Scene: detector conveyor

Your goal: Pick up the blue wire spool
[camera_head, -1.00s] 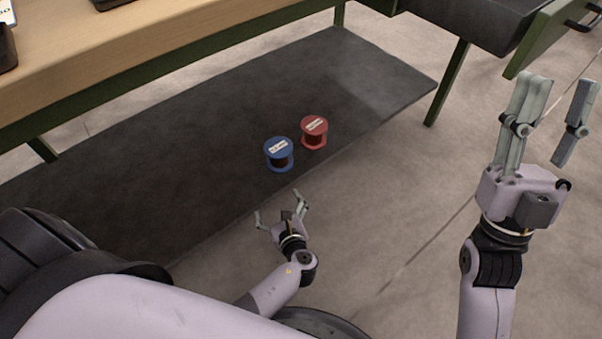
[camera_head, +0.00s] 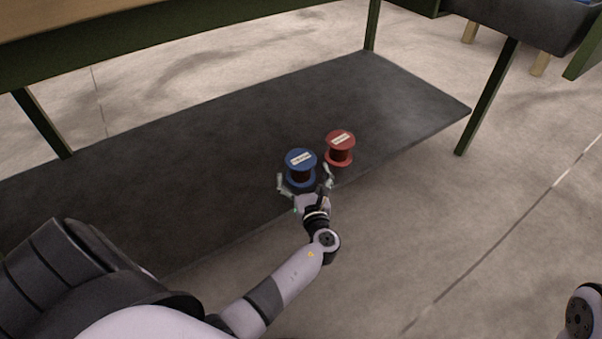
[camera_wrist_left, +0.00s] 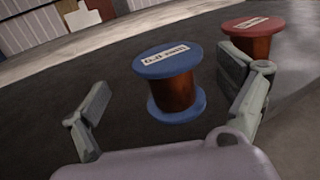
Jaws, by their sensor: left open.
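The blue wire spool (camera_head: 301,161) stands upright on the dark low shelf (camera_head: 180,170) under the table. It has blue flanges, a brown wire core and a white label on top. My left gripper (camera_head: 304,181) is open at its near side, with one finger to the left and one to the right. In the left wrist view the blue spool (camera_wrist_left: 170,80) stands ahead, between the open fingers (camera_wrist_left: 165,112). My right gripper is out of view; only part of my right arm shows at the bottom right corner.
A red spool (camera_head: 340,143) stands just right of and behind the blue one, close to the left gripper's right finger. It also shows in the left wrist view (camera_wrist_left: 252,38). A green table leg (camera_head: 487,98) stands right of the shelf. The shelf's left part is bare.

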